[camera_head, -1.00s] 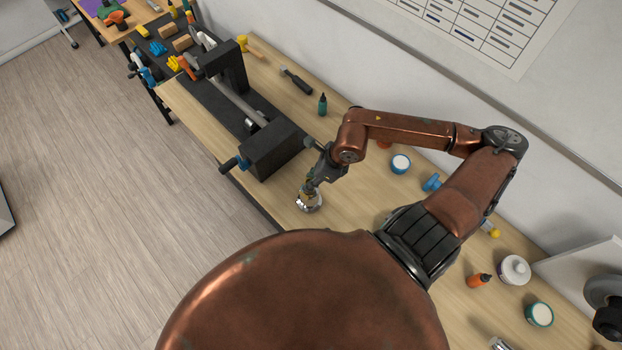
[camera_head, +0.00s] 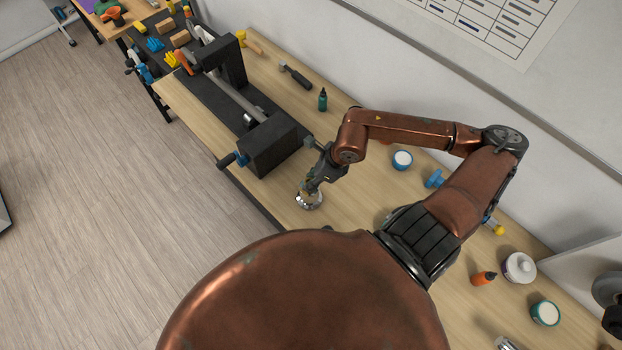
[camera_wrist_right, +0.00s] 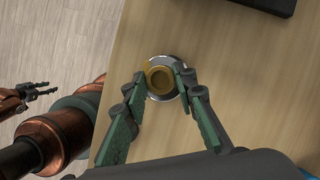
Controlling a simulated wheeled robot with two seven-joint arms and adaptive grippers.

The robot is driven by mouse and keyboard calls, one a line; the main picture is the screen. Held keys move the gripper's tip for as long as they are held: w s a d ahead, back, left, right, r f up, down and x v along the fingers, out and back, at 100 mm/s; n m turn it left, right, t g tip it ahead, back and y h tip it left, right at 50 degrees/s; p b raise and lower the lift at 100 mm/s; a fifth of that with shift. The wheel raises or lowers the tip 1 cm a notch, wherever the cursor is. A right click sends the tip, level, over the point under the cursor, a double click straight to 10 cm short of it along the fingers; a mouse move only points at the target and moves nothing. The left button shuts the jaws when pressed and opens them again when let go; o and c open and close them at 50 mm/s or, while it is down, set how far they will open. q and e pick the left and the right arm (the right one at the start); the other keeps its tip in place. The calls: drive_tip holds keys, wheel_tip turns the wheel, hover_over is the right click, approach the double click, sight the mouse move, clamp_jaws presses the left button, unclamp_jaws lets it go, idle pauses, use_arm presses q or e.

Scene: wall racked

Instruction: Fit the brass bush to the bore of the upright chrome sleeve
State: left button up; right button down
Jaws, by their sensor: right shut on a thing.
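The chrome sleeve (camera_head: 309,202) stands upright on the wooden bench below my right gripper (camera_head: 311,189). In the right wrist view, the brass bush (camera_wrist_right: 160,80) is a ring between the fingertips of my right gripper (camera_wrist_right: 161,76), which is shut on it. The bright rim of the chrome sleeve (camera_wrist_right: 166,58) shows around the bush, which looks roughly centred over it. How deep the bush sits in the bore cannot be told. My left gripper (camera_wrist_right: 42,91) shows at the left of the wrist view, fingers apart and empty, well away from the sleeve.
A black vise-like fixture (camera_head: 272,146) with a blue handle stands left of the sleeve. A white-topped jar (camera_head: 402,160), a blue knob (camera_head: 434,179) and an orange bottle (camera_head: 483,279) stand to the right. The bench around the sleeve is clear.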

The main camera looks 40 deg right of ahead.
drive_tip(key=shift+f, duration=0.3)
drive_tip(key=c, duration=1.5)
unclamp_jaws()
drive_tip(key=shift+r, duration=0.1)
drive_tip(key=v, duration=1.2)
drive_tip(key=shift+c, duration=0.2)
